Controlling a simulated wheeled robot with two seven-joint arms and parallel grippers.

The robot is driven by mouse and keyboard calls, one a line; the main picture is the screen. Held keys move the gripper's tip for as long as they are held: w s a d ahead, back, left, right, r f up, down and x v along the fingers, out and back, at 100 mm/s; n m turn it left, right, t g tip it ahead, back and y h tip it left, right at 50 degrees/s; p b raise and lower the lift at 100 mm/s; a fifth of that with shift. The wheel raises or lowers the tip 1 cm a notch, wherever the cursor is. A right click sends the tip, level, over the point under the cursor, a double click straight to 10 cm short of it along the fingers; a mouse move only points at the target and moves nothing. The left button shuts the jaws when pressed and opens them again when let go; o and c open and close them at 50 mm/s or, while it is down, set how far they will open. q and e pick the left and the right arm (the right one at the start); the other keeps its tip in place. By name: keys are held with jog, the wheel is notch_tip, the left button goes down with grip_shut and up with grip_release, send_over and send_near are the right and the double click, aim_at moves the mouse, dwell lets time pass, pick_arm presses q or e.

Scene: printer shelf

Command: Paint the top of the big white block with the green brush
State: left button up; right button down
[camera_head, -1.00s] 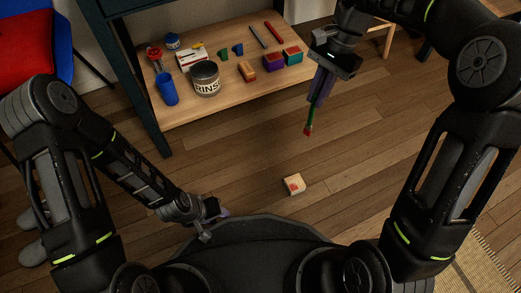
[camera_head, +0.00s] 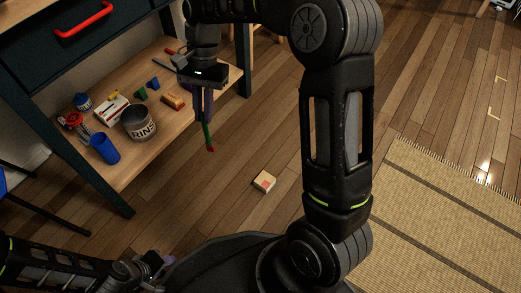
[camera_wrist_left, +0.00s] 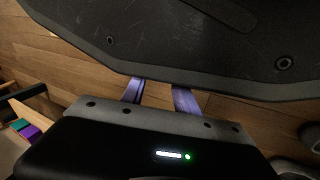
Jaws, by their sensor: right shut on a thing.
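My right gripper (camera_head: 201,98) is shut on the green brush (camera_head: 207,134), which hangs down with a red tip, in the air in front of the shelf's right part. A small cream block (camera_head: 264,181) with a reddish patch lies on the floor below and right of the brush, apart from it. No big plain white block is clearly seen. A white box (camera_head: 111,111) with a red mark is on the shelf. My left gripper (camera_wrist_left: 158,95) is open and empty in the left wrist view, purple fingers apart; it is low at the bottom left in the head view (camera_head: 158,263).
The wooden shelf (camera_head: 160,142) holds a rinse can (camera_head: 138,123), a blue cup (camera_head: 105,149) and several small coloured blocks. A dark drawer with a red handle (camera_head: 84,21) is above. A woven rug (camera_head: 430,220) lies right. The floor around the cream block is clear.

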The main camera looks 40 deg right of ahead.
jog(key=s+d+f+m+p, duration=0.2)
jog(key=d+f, duration=0.4)
jog(key=f, duration=0.5)
jog(key=s+d+f+m+t+p, duration=0.1)
jog(key=s+d+f+p, duration=0.3)
jog(key=f, duration=0.7)
jog(key=d+m+p, duration=0.1)
jog(key=d+p, duration=0.1)
jog(key=d, duration=0.1)
jog(key=shift+s+d+y, duration=0.15)
jog(key=shift+s+y, duration=0.15)
jog(key=shift+s, duration=0.1)
jog(key=shift+f, duration=0.1)
